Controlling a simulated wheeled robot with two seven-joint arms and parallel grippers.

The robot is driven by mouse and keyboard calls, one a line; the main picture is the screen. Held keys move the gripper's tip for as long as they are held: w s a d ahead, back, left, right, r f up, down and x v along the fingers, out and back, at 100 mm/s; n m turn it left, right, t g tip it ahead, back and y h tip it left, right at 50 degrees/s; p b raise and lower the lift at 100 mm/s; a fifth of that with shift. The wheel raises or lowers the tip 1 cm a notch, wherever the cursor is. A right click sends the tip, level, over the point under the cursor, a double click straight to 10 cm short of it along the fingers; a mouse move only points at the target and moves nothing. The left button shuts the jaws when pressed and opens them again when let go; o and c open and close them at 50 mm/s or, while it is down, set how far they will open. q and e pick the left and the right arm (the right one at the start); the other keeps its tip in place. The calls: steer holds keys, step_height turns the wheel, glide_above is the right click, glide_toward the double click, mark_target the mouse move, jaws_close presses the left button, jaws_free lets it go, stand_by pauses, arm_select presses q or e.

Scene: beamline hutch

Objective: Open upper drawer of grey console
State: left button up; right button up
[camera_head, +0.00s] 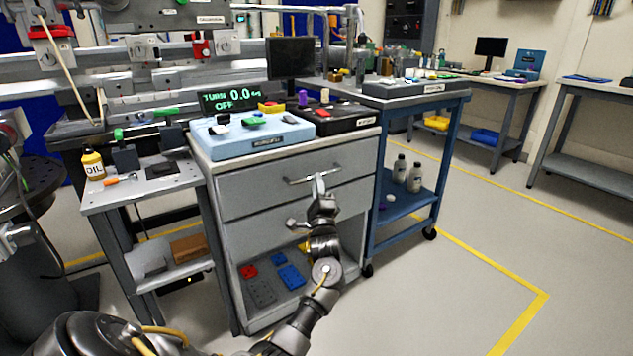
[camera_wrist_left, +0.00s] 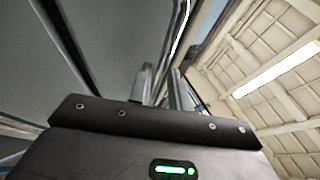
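The grey console (camera_head: 233,205) stands in the middle of the head view. Its upper drawer (camera_head: 245,192) looks flush with the body and has a pale horizontal bar handle (camera_head: 313,179). My left gripper (camera_head: 319,186) is at the right part of this handle, fingers toward the drawer front. In the left wrist view the two fingers (camera_wrist_left: 164,86) stand a little apart, and the handle bar (camera_wrist_left: 181,32) runs up from between them. I cannot tell whether they press on the bar. My right gripper is not in view.
A pale blue tray (camera_head: 256,143) and a black tray (camera_head: 345,123) lie on the console top. An open lower shelf (camera_head: 262,293) holds small parts. A blue cart (camera_head: 418,201) stands close on the right, a grey side table (camera_head: 129,195) on the left. The floor at right is clear.

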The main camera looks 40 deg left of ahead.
arm_select(q)
steer(key=shift+x, duration=1.5)
jaws_close()
